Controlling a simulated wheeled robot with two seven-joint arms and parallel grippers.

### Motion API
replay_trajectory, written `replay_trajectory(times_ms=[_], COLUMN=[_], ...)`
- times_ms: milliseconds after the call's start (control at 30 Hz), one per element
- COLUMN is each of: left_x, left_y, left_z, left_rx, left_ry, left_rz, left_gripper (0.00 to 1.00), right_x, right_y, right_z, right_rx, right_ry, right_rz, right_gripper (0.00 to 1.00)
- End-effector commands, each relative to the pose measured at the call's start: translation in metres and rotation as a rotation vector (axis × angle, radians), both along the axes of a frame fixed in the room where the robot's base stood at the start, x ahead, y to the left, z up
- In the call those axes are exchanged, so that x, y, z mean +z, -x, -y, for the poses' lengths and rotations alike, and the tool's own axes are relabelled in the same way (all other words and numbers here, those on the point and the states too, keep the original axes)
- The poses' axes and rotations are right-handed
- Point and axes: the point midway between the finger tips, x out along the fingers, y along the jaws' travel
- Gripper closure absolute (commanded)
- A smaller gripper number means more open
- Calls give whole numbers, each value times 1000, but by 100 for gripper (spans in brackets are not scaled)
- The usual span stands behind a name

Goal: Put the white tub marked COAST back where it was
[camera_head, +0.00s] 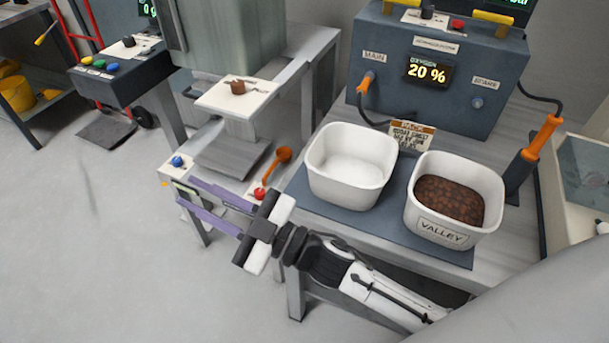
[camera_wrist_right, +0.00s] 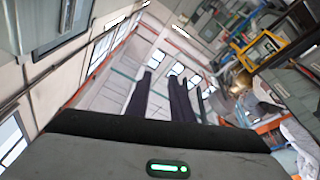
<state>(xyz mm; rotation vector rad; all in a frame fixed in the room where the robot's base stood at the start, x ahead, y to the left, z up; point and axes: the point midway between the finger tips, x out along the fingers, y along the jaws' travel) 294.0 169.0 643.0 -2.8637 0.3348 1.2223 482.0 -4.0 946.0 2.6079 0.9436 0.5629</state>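An empty white tub (camera_head: 345,178) stands upright on the left part of a blue mat (camera_head: 395,222). No lettering shows on its visible sides, so I cannot tell if it is the one marked COAST. A second white tub (camera_head: 440,232), marked VALLEY, stands to its right and holds brown pellets. My right gripper (camera_head: 186,193) is left of and in front of the empty tub, apart from both tubs. Its two purple fingers are spread with nothing between them. They also show as dark fingers in the right wrist view (camera_wrist_right: 157,98). My left gripper is not in view.
A blue-grey box (camera_head: 425,105) with a "20 %" display stands behind the tubs, with a small sign (camera_head: 412,136) before it. An orange scoop (camera_head: 275,168) lies left of the empty tub, near a grey machine (camera_head: 235,45). An orange-handled tool (camera_head: 540,140) stands at the right.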

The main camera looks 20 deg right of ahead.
Motion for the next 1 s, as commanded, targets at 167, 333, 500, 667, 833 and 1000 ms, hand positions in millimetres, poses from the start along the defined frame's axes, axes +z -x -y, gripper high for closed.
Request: replay_trajectory(times_ms=[167, 333, 500, 667, 833, 1000], left_x=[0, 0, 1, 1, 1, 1], left_y=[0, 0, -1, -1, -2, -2], left_z=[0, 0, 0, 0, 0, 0], left_rx=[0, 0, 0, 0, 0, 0], left_ry=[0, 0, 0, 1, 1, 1], left_rz=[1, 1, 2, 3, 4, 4], left_gripper=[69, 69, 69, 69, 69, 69], right_x=[-152, -253, -295, -303, -303, -302], right_y=[35, 118, 175, 188, 187, 187], right_z=[91, 142, 161, 165, 165, 165], right_rx=[-346, -507, -563, -572, -572, -571], right_ry=[-30, -2, 19, 24, 25, 25], right_rz=[-551, -942, -1143, -1186, -1184, -1183], right_gripper=[79, 79, 79, 79, 79, 79])
